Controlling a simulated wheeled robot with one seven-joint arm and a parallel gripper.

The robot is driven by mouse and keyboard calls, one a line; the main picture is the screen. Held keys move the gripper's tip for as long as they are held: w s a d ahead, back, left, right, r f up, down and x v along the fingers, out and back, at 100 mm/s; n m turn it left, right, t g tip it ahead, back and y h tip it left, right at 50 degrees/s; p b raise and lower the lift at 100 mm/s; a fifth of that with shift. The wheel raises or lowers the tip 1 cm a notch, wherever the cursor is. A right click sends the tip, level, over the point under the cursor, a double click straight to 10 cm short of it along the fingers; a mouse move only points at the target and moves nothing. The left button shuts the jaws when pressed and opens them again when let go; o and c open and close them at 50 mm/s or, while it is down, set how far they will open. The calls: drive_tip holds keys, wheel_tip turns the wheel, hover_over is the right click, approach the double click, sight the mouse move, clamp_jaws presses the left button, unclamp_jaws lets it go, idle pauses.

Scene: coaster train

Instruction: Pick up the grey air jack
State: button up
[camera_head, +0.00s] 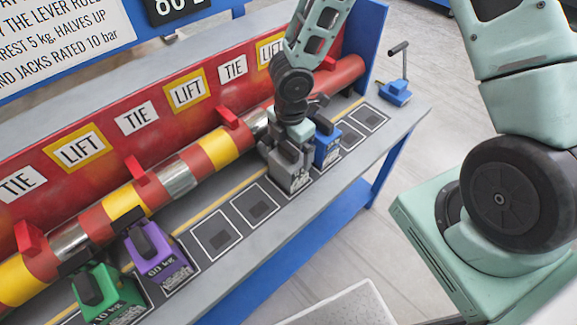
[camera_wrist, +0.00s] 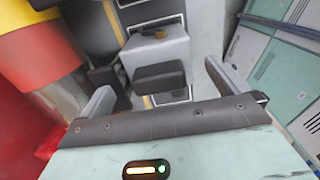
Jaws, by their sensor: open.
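The grey air jack (camera_head: 290,172) stands upright on the grey bench, between empty outlined squares on its left and the blue jack on its right. In the wrist view the grey jack (camera_wrist: 158,48) has a dark pad facing the camera and lies between and beyond my fingers. My gripper (camera_wrist: 160,82) is open, with one finger on each side of the jack's outline and nothing held. In the head view my gripper (camera_head: 297,128) is just above the grey jack and hides part of its top. I cannot tell whether the fingers touch it.
The blue jack (camera_head: 326,146) stands close on the right. The purple jack (camera_head: 150,247) and green jack (camera_head: 108,300) stand farther left. The red and yellow pipe (camera_head: 205,150) with raised red tabs runs behind the row. A small blue lever device (camera_head: 396,94) is at the far right.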

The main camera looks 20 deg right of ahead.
sight(289, 160)
drive_tip(key=shift+a+f, duration=0.15)
drive_tip(key=shift+f, duration=2.5)
drive_tip(key=shift+w, duration=0.1)
drive_tip(key=c, duration=1.6)
